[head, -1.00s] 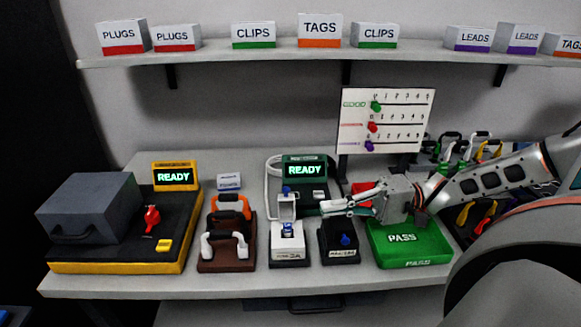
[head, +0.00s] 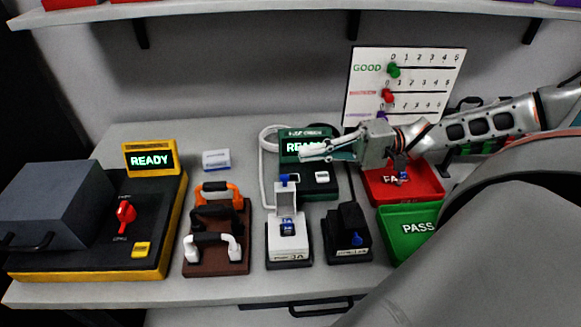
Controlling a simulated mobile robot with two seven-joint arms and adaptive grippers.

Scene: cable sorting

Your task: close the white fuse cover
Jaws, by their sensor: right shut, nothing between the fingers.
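The white fuse holder (head: 289,248) stands on the bench near the middle, with a blue fuse (head: 287,227) in it. Its white cover (head: 285,198) stands upright at the back, raised, with a blue tab (head: 284,180) at the top. My right gripper (head: 303,155) is shut and empty. In the picture it is above and slightly right of the cover, in front of the green tester, and apart from the cover. My left gripper is not in view.
A black holder (head: 347,249) stands just right of the white one. Green (head: 405,244) and red (head: 418,184) trays lie further right. The green tester (head: 322,190) is behind. A brown rack (head: 216,262) with several coloured handles stands left.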

